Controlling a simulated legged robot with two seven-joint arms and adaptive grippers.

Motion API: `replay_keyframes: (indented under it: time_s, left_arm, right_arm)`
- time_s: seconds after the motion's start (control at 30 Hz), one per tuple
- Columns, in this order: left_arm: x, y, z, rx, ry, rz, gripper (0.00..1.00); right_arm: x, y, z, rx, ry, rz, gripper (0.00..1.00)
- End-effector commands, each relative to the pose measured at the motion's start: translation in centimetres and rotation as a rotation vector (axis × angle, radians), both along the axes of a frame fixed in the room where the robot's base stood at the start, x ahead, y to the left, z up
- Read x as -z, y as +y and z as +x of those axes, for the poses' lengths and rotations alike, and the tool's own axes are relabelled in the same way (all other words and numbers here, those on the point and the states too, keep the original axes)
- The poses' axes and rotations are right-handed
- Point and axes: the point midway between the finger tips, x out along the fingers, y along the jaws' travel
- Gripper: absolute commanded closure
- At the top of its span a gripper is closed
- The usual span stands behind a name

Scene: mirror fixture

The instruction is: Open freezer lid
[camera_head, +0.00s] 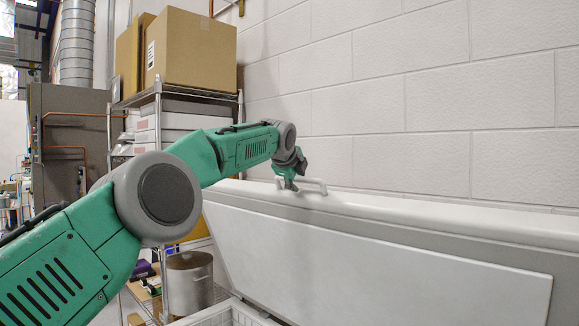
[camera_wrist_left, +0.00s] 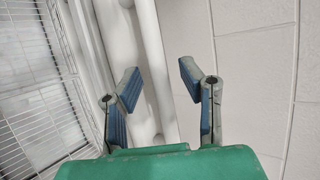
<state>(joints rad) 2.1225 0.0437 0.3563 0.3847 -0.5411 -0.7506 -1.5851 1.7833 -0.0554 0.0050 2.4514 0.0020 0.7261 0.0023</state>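The freezer lid (camera_head: 380,245) stands raised and tilted, with its white inner panel and grey border facing me in the head view. A white handle (camera_head: 314,184) sits on its upper edge. My left gripper (camera_head: 288,182) is at this handle, near its left end. In the left wrist view, my left gripper (camera_wrist_left: 158,80) has its blue-padded fingers spread apart. The white handle bar (camera_wrist_left: 158,60) runs behind the gap between them, and I cannot tell whether they touch it. My right gripper is not in view.
A wire basket (camera_head: 222,314) shows below the lid, and in the left wrist view (camera_wrist_left: 40,90). A pale block wall (camera_head: 420,110) rises close behind the lid. A wire shelf (camera_head: 160,95) with cardboard boxes (camera_head: 195,50) and a metal pot (camera_head: 189,285) stands to the left.

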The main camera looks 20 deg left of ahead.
Motion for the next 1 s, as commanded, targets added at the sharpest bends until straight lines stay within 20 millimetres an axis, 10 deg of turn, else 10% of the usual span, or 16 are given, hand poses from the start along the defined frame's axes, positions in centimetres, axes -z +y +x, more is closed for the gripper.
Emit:
replay_keyframes:
  time_s: [1.0]
  left_arm:
    - [-5.9,-0.6,-9.7,0.002,-0.004,-0.002,0.66]
  right_arm:
    - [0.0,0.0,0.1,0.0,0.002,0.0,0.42]
